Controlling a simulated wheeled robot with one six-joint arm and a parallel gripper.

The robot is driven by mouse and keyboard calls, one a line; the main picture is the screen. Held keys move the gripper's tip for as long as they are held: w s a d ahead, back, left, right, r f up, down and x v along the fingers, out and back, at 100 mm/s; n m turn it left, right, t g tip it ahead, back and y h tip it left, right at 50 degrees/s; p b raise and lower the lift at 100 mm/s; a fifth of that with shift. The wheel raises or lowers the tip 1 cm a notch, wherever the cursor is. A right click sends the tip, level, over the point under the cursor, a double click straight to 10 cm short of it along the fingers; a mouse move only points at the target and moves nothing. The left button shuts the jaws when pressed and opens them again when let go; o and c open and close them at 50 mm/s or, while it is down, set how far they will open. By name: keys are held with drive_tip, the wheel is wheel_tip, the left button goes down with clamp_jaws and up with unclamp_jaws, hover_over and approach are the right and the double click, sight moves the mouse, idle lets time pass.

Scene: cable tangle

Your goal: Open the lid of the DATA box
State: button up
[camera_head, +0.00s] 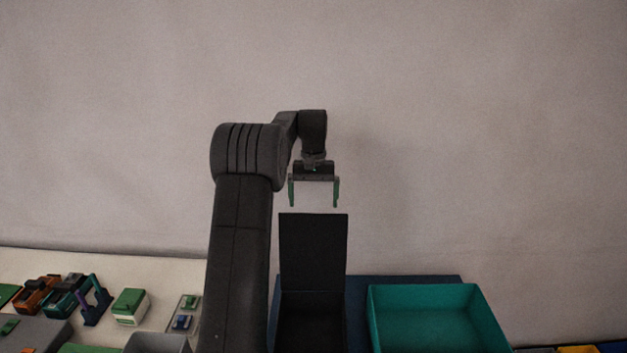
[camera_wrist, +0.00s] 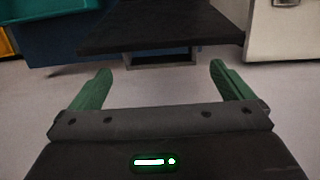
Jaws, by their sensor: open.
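A black box (camera_head: 312,320) stands at the lower middle of the head view, partly behind my arm. Its black lid (camera_head: 313,250) stands upright, so the box is open. No label can be read on it, so I cannot confirm that it is the DATA box. My gripper (camera_head: 314,195) hangs just above the lid's top edge, fingers pointing down, open and empty. In the wrist view my gripper (camera_wrist: 160,82) shows both green fingers spread with nothing between them. A dark slab, apparently the lid (camera_wrist: 160,28), lies beyond the fingertips, apart from them.
A teal bin (camera_head: 430,315) stands right of the black box on a dark blue surface (camera_head: 357,310). At left, a pale table (camera_head: 150,270) holds a green-and-white block (camera_head: 130,306), a purple-and-teal stand (camera_head: 93,300) and other small devices. A plain wall is behind; the air around my gripper is clear.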

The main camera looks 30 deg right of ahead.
sight(313, 217)
wheel_tip(313, 217, up, 8)
drive_tip(key=w, duration=0.1)
drive_tip(key=shift+d, duration=0.25)
drive_tip(key=shift+f, duration=0.2)
drive_tip(key=f, duration=0.4)
drive_tip(key=s+f+p, duration=0.1)
drive_tip(key=f, duration=0.3)
drive_tip(key=a+f, duration=0.1)
drive_tip(key=f, duration=0.4)
drive_tip(key=shift+s, duration=0.35)
drive_tip(key=shift+f, duration=0.25)
drive_tip(key=shift+s+a+r, duration=0.1)
drive_tip(key=shift+s+a, duration=0.05)
drive_tip(key=shift+s, duration=0.1)
